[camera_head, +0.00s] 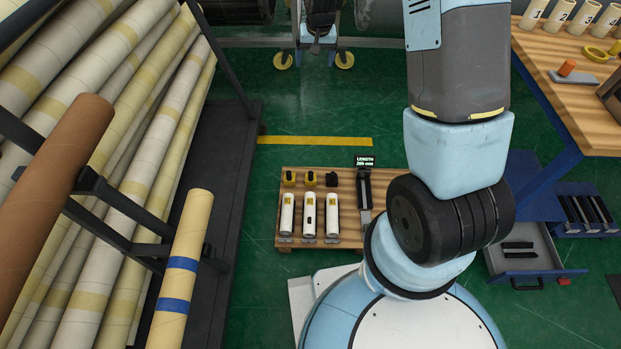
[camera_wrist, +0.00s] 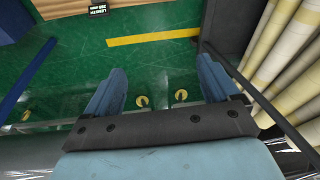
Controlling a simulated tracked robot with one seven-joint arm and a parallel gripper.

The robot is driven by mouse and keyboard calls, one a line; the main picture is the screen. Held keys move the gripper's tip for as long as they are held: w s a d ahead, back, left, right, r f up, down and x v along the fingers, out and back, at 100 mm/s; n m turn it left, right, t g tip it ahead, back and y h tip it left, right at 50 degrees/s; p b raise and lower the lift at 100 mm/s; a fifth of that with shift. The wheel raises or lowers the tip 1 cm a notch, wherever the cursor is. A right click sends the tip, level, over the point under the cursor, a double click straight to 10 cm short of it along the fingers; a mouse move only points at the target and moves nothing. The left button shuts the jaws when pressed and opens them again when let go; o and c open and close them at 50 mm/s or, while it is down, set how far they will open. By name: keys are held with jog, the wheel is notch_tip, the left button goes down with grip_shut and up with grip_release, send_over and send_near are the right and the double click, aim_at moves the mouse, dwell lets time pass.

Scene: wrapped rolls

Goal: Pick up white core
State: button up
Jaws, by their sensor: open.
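Three white cores (camera_head: 309,214) with yellow labels lie side by side on a low wooden pallet (camera_head: 262,243) in the head view. Several more white cores (camera_head: 560,14) stand on the wooden bench at the top right. My gripper (camera_wrist: 162,75) shows in the wrist view with its two blue fingers spread wide apart and nothing between them. Green floor lies behind the fingers. No white core shows between the fingers or near them. My gripper is outside the head view, where my arm rises past the top edge.
A rack of long wrapped rolls (camera_head: 95,225) fills the left, with a brown tube (camera_head: 50,190) at its front. A wooden bench (camera_head: 545,75) and an open grey drawer (camera_head: 522,262) are at the right. Green floor is clear around the yellow stripe (camera_head: 314,140).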

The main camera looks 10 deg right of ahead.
jog(key=s+a+x, duration=0.2)
jog(key=x, duration=1.5)
jog(key=m+g, duration=0.1)
jog(key=g, duration=0.2)
send_near(310, 212)
jog(key=f, duration=0.4)
jog(key=shift+s+a+f, duration=0.1)
jog(key=shift+s+f, duration=0.1)
jog(key=shift+f, duration=0.2)
jog(key=shift+w+a+f, duration=0.1)
jog(key=shift+w+f, duration=0.05)
jog(key=shift+f, duration=2.85)
jog(key=shift+c, duration=0.4)
jog(key=c, duration=1.1)
jog(key=shift+r, duration=0.1)
